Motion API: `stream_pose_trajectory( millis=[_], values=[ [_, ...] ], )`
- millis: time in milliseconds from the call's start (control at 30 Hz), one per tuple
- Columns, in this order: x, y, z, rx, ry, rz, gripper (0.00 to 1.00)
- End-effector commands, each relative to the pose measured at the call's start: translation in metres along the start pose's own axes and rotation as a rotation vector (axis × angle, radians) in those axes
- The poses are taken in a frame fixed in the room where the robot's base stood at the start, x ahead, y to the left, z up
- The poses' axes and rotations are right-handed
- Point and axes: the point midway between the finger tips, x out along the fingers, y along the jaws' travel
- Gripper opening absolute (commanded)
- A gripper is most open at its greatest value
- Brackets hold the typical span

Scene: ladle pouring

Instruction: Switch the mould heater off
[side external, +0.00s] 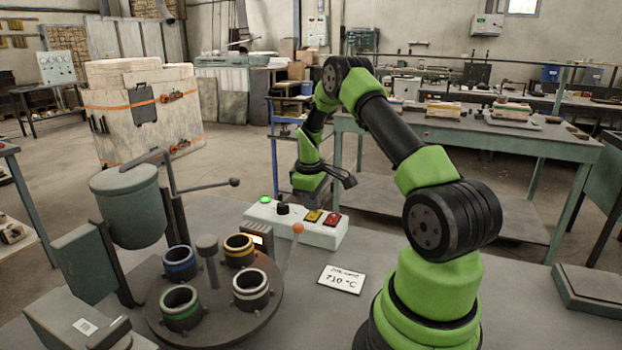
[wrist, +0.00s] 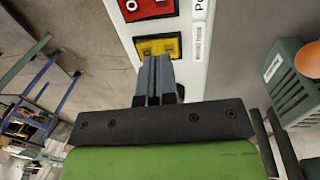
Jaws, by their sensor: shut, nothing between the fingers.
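A white control box (side external: 296,224) lies on the grey table. On it are a green lamp (side external: 265,200), a black knob (side external: 283,208), a yellow switch (side external: 313,216) and a red switch (side external: 332,220). My gripper (wrist: 158,80) is shut and empty, pointing at the box. In the wrist view its fingertips overlap the near edge of the yellow switch (wrist: 165,46); I cannot tell whether they touch. The red switch (wrist: 146,8) is just beyond.
A lever with an orange knob (side external: 298,228) stands in front of the box. A round turntable (side external: 212,318) carries several banded cups, with a green-grey ladle pot (side external: 130,205) behind. A card (side external: 341,279) reading 710 °C lies on clear tabletop.

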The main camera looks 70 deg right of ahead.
Motion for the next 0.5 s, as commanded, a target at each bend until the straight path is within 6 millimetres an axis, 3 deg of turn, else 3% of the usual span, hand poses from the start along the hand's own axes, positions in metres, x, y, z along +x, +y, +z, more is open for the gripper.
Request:
stream_pose_trajectory(
  millis=[300, 500],
  values=[
    [-0.073, 0.0, -0.001, -0.002, 0.004, 0.004, 0.0],
    [-0.108, 0.0, -0.001, -0.001, 0.003, 0.002, 0.0]
  ],
)
